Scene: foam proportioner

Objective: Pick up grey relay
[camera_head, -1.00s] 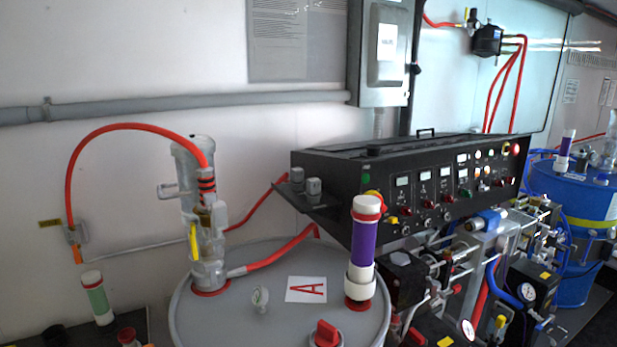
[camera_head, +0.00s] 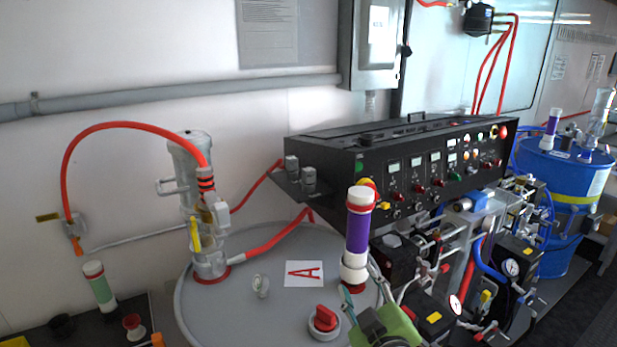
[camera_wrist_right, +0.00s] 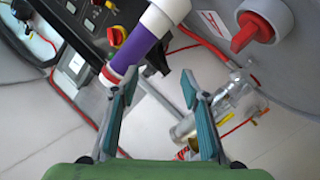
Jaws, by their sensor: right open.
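Two small grey relays, the rear one (camera_head: 292,168) and the front one (camera_head: 309,181), stand upright side by side on the black ledge (camera_head: 287,186) at the left end of the control panel. My right gripper (camera_head: 361,290) is at the bottom of the head view, over the front right of the grey drum, lower than the relays and to their right. In the right wrist view its two green-padded fingers (camera_wrist_right: 160,88) are spread with nothing between them. I cannot make out the relays in the wrist view. My left gripper is out of view.
A purple-and-white cylinder (camera_head: 357,235) stands on the grey drum (camera_head: 225,318) near my right gripper. A clear pump tube (camera_head: 207,250) with a red hose and a red valve knob (camera_head: 324,319) are also on the drum. The black control panel (camera_head: 375,160) stands behind.

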